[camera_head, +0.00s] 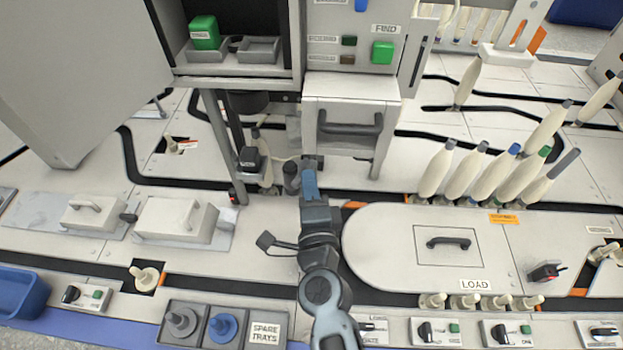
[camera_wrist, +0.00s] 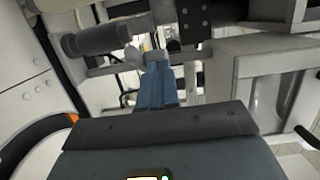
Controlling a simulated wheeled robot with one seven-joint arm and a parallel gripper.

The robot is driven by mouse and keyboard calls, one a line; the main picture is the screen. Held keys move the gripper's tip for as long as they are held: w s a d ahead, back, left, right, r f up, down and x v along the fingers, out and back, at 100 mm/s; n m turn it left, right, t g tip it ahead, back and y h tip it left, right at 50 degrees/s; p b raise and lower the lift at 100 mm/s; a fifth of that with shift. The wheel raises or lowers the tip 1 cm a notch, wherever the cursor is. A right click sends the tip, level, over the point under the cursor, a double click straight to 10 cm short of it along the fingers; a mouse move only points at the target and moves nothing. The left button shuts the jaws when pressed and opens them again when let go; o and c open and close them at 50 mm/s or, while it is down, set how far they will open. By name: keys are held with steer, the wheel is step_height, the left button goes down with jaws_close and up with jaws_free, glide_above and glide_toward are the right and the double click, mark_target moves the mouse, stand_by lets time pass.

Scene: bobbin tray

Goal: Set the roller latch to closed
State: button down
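My gripper (camera_head: 309,182) reaches up to the machine front, left of and below the drawer-like box with the dark handle. In the wrist view its blue fingers (camera_wrist: 156,84) lie close together with no clear gap. Their tips are in front of or against a small light grey rounded part (camera_wrist: 155,57); I cannot tell if they touch it. A dark grey cylinder (camera_wrist: 92,40), possibly the latch's roller, is just left of the fingertips. In the head view a dark rounded part (camera_head: 291,173) is left of the fingers. The latch's position is not clear.
The box with a dark handle (camera_head: 350,124) is close on the right. A dark post (camera_head: 222,140) stands to the left. The oval LOAD cover (camera_head: 390,255) lies right of my arm, with several bobbins (camera_head: 462,171) behind it. Open panel lies left of my arm.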

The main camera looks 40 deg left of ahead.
steer(key=a+m+t+h+p, duration=0.1)
steer(key=p, duration=0.1)
steer(key=r+m+t+h+p, duration=0.1)
steer(key=h+p, duration=0.1)
steer(key=shift+s+a, duration=0.4)
steer(key=a+m+t+h+b, duration=0.1)
steer(key=m+h+b, duration=0.1)
steer(key=h+b, duration=0.1)
steer(key=a+m+h+b, duration=0.2)
steer(key=m+h, duration=0.1)
steer(key=h, duration=0.2)
steer(key=a+f+m+t+h+b, duration=0.1)
steer(key=a+m+h+b, duration=0.1)
steer(key=m+h+b, duration=0.1)
steer(key=shift+w+a+t+h+b, duration=0.1)
steer(key=shift+w+t+h+b, duration=0.2)
steer(key=shift+h+b, duration=0.1)
steer(key=shift+r, duration=0.1)
